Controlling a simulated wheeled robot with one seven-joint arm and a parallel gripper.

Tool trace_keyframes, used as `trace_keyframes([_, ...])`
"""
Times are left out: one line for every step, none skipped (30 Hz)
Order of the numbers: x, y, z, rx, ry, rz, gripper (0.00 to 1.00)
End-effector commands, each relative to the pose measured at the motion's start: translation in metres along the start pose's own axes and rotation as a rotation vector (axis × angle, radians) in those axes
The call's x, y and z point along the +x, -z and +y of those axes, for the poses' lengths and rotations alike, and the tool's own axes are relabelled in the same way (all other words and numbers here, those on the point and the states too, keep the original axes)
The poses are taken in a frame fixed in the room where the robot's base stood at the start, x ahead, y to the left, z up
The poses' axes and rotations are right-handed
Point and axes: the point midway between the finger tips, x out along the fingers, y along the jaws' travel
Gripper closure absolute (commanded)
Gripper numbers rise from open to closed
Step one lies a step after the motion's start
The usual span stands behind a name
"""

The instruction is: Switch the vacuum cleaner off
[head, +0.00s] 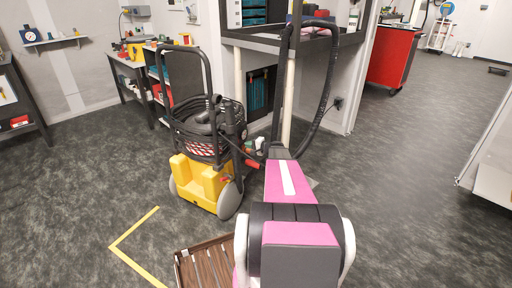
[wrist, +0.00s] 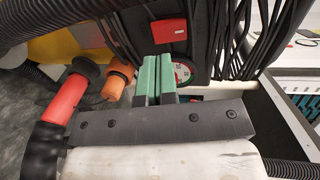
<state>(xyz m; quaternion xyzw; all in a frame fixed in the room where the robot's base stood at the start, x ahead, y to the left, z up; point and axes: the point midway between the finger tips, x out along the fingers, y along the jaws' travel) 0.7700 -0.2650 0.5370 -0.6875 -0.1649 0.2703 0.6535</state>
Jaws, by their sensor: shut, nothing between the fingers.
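The vacuum cleaner (head: 203,180) stands on the floor left of my arm in the head view. It has a yellow wheeled base, a black upper part with coiled hose or cable, and a tall black handle. In the wrist view a red rocker switch (wrist: 168,30) sits on its black panel, with a small dial gauge (wrist: 182,73) below it. My gripper (wrist: 158,58) has green fingers, shut together and empty, just below the switch in the picture. Contact with the panel cannot be told. Its fingers are hard to make out in the head view.
A red and black handle (wrist: 65,100) and an orange fitting (wrist: 118,80) lie left of my fingers. Black cables hang around the panel. A bench frame (head: 345,100) stands behind the machine. A brown slatted crate (head: 207,264) is on the floor in front. Open floor lies right.

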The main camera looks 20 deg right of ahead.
Motion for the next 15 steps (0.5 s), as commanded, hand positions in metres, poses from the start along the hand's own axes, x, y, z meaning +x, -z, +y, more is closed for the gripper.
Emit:
trace_keyframes([0.011, 0.002, 0.001, 0.000, 0.000, -0.001, 1.00])
trace_keyframes([0.016, 0.001, 0.001, 0.000, 0.000, -0.002, 1.00])
trace_keyframes([0.023, 0.001, 0.001, 0.000, 0.000, -0.002, 1.00])
trace_keyframes([0.028, 0.001, 0.001, 0.000, 0.000, -0.002, 1.00])
trace_keyframes([0.032, 0.001, 0.001, -0.001, 0.000, -0.001, 1.00])
trace_keyframes([0.037, 0.001, 0.001, -0.001, -0.001, -0.001, 1.00])
trace_keyframes([0.040, 0.001, 0.001, 0.000, -0.001, -0.001, 1.00])
trace_keyframes([0.043, 0.001, 0.001, 0.000, 0.000, -0.001, 1.00])
trace_keyframes([0.047, 0.001, 0.000, -0.001, 0.000, -0.001, 1.00])
trace_keyframes([0.049, 0.001, 0.000, 0.000, 0.000, -0.001, 1.00])
trace_keyframes([0.051, 0.000, 0.000, 0.000, 0.000, -0.001, 1.00])
trace_keyframes([0.053, 0.000, 0.000, 0.000, 0.000, -0.001, 1.00])
trace_keyframes([0.054, 0.000, 0.000, 0.000, 0.000, -0.001, 1.00])
trace_keyframes([0.055, 0.000, 0.000, 0.000, 0.000, 0.000, 1.00])
trace_keyframes([0.056, 0.000, 0.000, 0.000, 0.000, 0.000, 1.00])
